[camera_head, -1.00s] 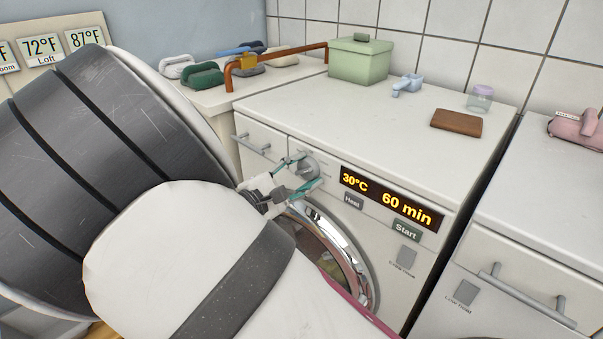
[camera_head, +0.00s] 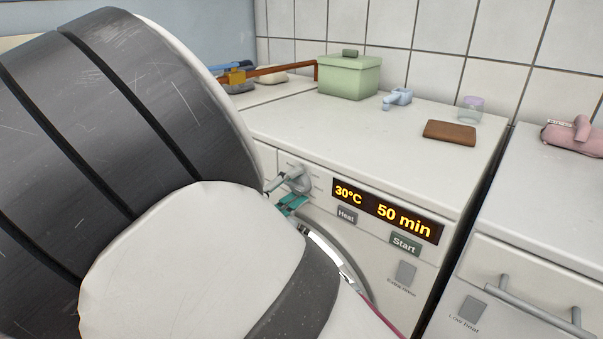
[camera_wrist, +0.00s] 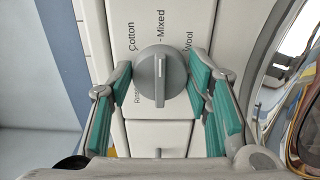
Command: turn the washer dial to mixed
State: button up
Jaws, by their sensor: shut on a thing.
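The washer dial (camera_wrist: 160,76) is a round grey knob with a raised grip and a pale line. In the wrist view it is surrounded by the labels Cotton, Mixed (camera_wrist: 160,28) and Wool, and its line points up toward Mixed. My gripper (camera_wrist: 161,80) has teal-padded fingers on both sides of the dial and is shut on it. In the head view my arm hides much of the gripper, and the dial (camera_head: 302,182) shows at its fingertips. The washer display (camera_head: 387,210) reads 30°C and 50 min.
Heat (camera_head: 347,215) and Start (camera_head: 405,243) buttons sit below the display. The round door (camera_wrist: 285,85) lies close beside my gripper.

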jog(key=shift+d+f, duration=0.1)
dwell(0.3)
jog(key=o, duration=1.1)
jog(key=shift+o, duration=0.2)
jog(key=v, duration=1.2)
